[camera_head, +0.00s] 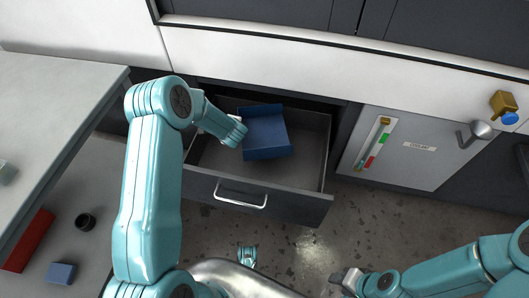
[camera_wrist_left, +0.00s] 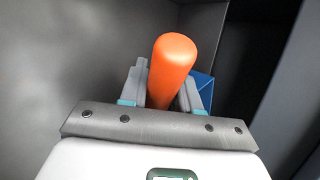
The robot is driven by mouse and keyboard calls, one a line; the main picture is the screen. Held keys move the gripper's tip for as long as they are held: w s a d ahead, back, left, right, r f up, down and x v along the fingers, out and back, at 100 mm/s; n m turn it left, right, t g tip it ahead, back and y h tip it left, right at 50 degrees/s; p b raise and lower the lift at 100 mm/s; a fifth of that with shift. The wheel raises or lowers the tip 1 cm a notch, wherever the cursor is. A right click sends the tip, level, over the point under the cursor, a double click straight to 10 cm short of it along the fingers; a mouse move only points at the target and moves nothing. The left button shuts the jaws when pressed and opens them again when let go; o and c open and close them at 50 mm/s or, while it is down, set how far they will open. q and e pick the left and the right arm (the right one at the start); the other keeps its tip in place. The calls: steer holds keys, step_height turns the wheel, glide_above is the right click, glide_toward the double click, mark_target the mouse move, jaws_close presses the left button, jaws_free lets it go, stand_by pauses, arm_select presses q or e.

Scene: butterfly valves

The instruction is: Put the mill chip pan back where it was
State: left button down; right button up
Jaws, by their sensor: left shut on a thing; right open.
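The mill chip pan is a blue open tray (camera_head: 265,134) in the pulled-out drawer (camera_head: 310,168); it lies a little tilted in the picture. In the left wrist view an orange round handle (camera_wrist_left: 172,62) stands between the fingers of my left gripper (camera_wrist_left: 165,92), which is shut on it. A blue corner of the pan (camera_wrist_left: 204,84) shows behind the handle. In the head view my left wrist hides the handle and fingers. My right gripper (camera_head: 342,281) is open and empty over the floor at the bottom.
The drawer has a silver handle (camera_head: 240,196). To the right is a grey door (camera_head: 405,165) with a coloured gauge (camera_head: 376,143), and a brass valve (camera_head: 504,104). At left are a grey bench (camera_head: 60,85), a red box (camera_head: 28,240), a black cup (camera_head: 85,221) and a blue block (camera_head: 61,273).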

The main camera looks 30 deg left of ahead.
arm_select(q)
steer(key=f+b, duration=0.1)
steer(key=f, duration=0.2)
steer(key=f+b, duration=0.1)
steer(key=f, duration=0.2)
steer(key=shift+s+a+f, duration=0.1)
steer(key=shift+a+f, duration=0.1)
steer(key=shift+f, duration=0.05)
step_height(320, 180, down, 4)
steer(key=shift+r+b, duration=0.25)
steer(key=shift+b, duration=0.25)
steer(key=shift+f, duration=0.1)
steer(key=c, duration=0.8)
jaws_free()
steer(key=shift+s+d+r, duration=0.1)
steer(key=shift+r, duration=0.15)
steer(key=p+v, duration=0.3)
steer(key=v, duration=0.8)
steer(key=shift+s+d+r, duration=0.15)
steer(key=shift+s+d, duration=0.05)
